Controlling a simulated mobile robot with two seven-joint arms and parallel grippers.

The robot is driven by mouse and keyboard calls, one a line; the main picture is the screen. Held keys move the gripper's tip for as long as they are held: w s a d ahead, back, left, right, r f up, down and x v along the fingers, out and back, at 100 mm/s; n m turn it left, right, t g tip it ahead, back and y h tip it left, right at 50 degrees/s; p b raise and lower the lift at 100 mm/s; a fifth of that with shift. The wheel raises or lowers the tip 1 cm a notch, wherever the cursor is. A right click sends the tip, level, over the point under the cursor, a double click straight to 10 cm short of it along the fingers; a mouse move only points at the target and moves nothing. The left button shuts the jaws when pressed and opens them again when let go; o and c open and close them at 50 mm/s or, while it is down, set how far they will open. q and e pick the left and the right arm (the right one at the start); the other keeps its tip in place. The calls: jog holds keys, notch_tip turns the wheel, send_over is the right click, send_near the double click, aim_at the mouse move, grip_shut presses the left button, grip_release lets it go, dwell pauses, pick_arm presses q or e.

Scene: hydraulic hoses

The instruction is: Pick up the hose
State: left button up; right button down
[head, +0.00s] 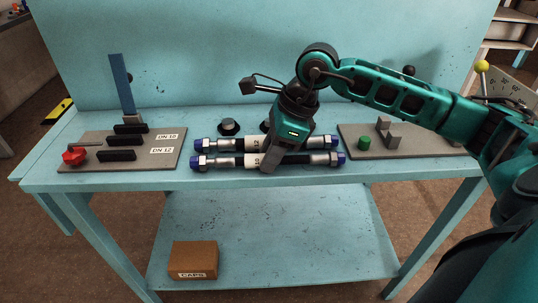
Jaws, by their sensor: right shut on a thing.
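Two dark hoses with silver fittings and blue end caps lie side by side across the middle of the blue bench. The front hose (229,161) has a white label that seems to read 10, and the back hose (228,145) has one that seems to read 12. My right gripper (269,170) points down from above, its fingers shut on the front hose just right of its label. The gripper hides part of both hoses. I cannot tell whether the front hose is clear of the bench. My left gripper is not in view.
A grey board (170,158) at left holds black blocks, a red knob (74,156) and labels DN 10 and DN 12. A grey plate (350,135) at right carries a green cylinder (364,143). Black round pieces (228,127) stand behind the hoses. A CAPS box (193,258) sits on the lower shelf.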

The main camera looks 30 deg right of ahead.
pick_arm(q)
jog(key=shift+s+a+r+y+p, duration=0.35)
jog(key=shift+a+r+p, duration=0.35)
jog(key=shift+p, duration=1.1)
pick_arm(e)
notch_tip(320, 180, up, 20)
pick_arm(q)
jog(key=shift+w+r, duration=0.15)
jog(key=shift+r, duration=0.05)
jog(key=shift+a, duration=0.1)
pick_arm(e)
jog(key=shift+w, duration=0.1)
